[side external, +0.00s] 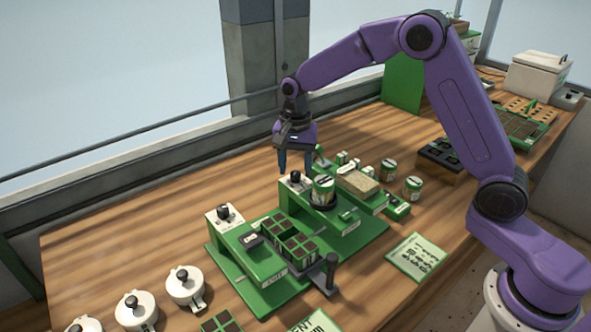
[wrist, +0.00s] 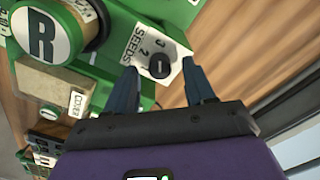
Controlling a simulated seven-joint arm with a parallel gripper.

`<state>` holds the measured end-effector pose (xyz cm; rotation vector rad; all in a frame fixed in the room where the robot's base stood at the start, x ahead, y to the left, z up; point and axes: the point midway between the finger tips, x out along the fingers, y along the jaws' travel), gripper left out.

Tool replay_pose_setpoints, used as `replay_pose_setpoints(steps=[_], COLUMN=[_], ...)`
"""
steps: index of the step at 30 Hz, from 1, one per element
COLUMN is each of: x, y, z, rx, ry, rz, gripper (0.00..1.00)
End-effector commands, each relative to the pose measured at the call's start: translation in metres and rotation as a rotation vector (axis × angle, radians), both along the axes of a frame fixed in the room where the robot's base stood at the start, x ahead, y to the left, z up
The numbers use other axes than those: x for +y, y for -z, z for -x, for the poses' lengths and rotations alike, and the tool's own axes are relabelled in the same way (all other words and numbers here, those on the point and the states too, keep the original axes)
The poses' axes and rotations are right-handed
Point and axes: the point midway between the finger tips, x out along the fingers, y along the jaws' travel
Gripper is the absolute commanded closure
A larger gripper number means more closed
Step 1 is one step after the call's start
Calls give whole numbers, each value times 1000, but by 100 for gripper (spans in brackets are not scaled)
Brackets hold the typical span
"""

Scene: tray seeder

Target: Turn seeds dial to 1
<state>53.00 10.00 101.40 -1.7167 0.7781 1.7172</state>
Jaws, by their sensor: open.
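The seeds dial is a black round knob (wrist: 159,66) on a white plate (wrist: 140,42) marked SEEDS with small numbers, in the wrist view. The dial also shows in the side view (side external: 296,177), on top of the green tray seeder (side external: 375,238). My gripper (wrist: 160,84) is open, with one dark blue finger on each side of the knob in the wrist view. In the side view my gripper (side external: 296,172) hangs pointing down at the dial. I cannot tell whether the fingers touch the knob. The number that the dial points at is too small to read surely.
A jar labelled R (wrist: 40,38) stands close beside the dial. A second black dial (side external: 223,212) sits on the left block of the seeder. White lidded pots (side external: 185,287) stand at the front left. Bare wooden table (side external: 150,205) lies behind and left.

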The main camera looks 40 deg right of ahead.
Motion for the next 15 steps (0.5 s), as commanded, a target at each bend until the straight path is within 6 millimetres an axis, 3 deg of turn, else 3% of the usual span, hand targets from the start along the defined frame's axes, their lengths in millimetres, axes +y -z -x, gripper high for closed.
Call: replay_pose_setpoints(steps=[6, 14, 15], x=[0, 0, 0], y=[14, 15, 15], z=[0, 0, 0], rx=[1, -1, -1], ry=[0, 0, 0], rz=[1, -1, -1], gripper=[46, 46, 53])
